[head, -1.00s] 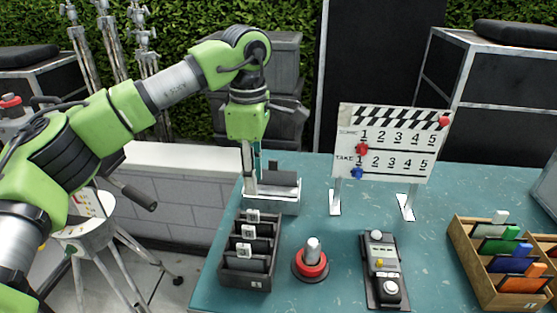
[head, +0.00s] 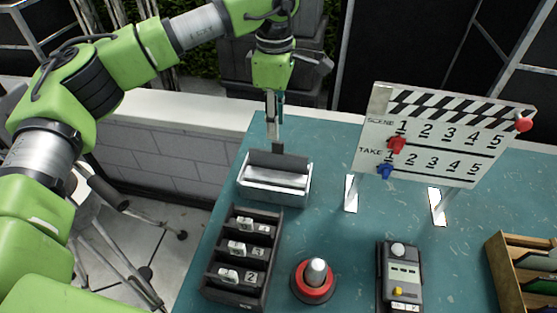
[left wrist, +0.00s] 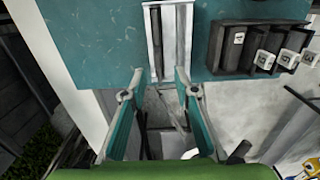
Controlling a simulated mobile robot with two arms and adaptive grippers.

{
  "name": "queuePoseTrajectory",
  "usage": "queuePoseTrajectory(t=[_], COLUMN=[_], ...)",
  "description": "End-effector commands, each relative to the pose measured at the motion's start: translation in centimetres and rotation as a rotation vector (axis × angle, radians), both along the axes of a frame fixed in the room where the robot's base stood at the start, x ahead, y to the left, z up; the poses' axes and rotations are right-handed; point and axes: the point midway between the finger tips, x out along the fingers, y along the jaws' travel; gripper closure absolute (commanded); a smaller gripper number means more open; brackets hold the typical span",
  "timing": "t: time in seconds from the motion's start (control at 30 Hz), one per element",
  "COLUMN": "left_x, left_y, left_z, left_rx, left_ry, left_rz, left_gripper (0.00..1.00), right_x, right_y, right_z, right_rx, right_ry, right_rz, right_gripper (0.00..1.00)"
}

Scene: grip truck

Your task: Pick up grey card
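A dark grey panel, likely the grey card (head: 288,161), stands upright in a white holder (head: 262,196) on the teal table. In the left wrist view the holder (left wrist: 156,40) lies just beyond my fingertips, with a narrow dark strip along it. My left gripper (head: 273,132) points down just above and behind the panel. The wrist view shows its two teal fingers (left wrist: 160,76) apart with nothing clearly held between them. Whether the fingers touch the panel's small upper tab cannot be told. My right gripper is out of view.
A black rack (head: 213,274) with tagged dark cards stands in front of the holder. A red-based knob (head: 313,282), a button box (head: 400,275) and a white clapperboard (head: 440,135) stand to the right. A wooden card box (head: 505,275) is far right.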

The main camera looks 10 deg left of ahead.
Motion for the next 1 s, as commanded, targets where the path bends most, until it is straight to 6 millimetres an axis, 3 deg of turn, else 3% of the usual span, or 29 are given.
queuePoseTrajectory(t=[0.1,0.37,0.53,0.7,0.97,1.0], left_x=[0.0,0.0,0.1,0.2,0.3,0.3], left_y=[0.0,-0.1,-0.5,-0.5,-0.5,-0.5], left_z=[-1.9,-3.8,-6.2,-8.2,-8.6,-8.6], left_rx=[0.000,0.000,0.001,0.000,-0.001,-0.001], left_ry=[0.002,0.002,0.004,0.001,-0.001,-0.001], left_rz=[-0.001,-0.001,-0.001,0.000,-0.001,-0.001], left_gripper=[0.72,0.72,0.72,0.72,0.72,0.83], right_x=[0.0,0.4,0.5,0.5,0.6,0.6], right_y=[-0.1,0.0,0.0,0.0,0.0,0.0], right_z=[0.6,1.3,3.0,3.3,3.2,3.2], right_rx=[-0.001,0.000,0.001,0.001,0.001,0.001], right_ry=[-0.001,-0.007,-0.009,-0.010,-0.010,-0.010], right_rz=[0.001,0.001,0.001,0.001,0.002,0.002], right_gripper=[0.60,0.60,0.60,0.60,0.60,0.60])
